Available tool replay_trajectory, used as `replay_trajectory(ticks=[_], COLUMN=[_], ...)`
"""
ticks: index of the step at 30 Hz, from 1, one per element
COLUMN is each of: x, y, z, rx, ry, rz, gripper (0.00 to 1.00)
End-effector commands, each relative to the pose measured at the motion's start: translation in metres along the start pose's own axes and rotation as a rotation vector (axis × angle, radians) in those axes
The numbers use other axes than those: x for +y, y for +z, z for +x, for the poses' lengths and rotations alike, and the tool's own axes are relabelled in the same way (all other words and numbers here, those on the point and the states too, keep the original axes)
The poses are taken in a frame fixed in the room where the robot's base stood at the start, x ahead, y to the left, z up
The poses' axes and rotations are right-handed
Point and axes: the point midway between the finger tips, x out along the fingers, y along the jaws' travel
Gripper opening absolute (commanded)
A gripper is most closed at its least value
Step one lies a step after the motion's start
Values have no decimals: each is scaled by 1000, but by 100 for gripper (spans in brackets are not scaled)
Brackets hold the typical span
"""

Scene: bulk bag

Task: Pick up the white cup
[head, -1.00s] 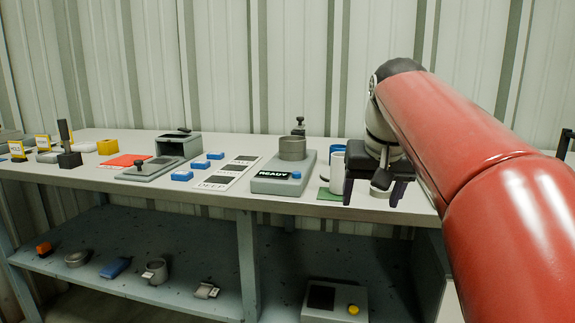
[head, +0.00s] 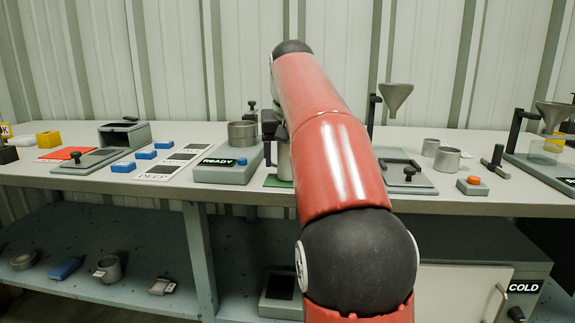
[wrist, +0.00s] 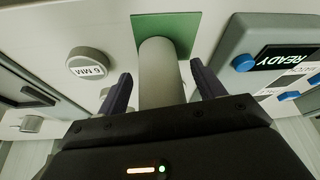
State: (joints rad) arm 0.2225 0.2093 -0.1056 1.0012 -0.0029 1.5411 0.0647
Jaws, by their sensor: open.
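The white cup (wrist: 161,72) stands on a green mat (wrist: 183,22) in the wrist view. My gripper (wrist: 163,84) is open, with one dark finger on each side of the cup. Gaps show between the fingers and the cup. In the head view only a strip of the cup (head: 284,162) shows beside my red arm, on the green mat (head: 276,182). My arm hides most of my gripper there.
The READY scale (head: 225,170) with a blue button stands just left of the mat. A 6 MM piece (wrist: 88,62) lies beside the cup. A grey plate with a handle (head: 405,178) and metal cups (head: 447,159) stand to the right on the bench (head: 480,203).

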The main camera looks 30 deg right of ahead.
Motion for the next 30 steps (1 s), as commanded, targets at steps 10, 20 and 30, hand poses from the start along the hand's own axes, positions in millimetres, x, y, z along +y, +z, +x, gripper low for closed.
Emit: replay_trajectory(ticks=[10,20,30], x=[0,0,0], y=[0,0,-1], z=[12,12,10], rx=[0,1,2], ry=[0,0,0], rz=[0,0,0], gripper=[68,27,16])
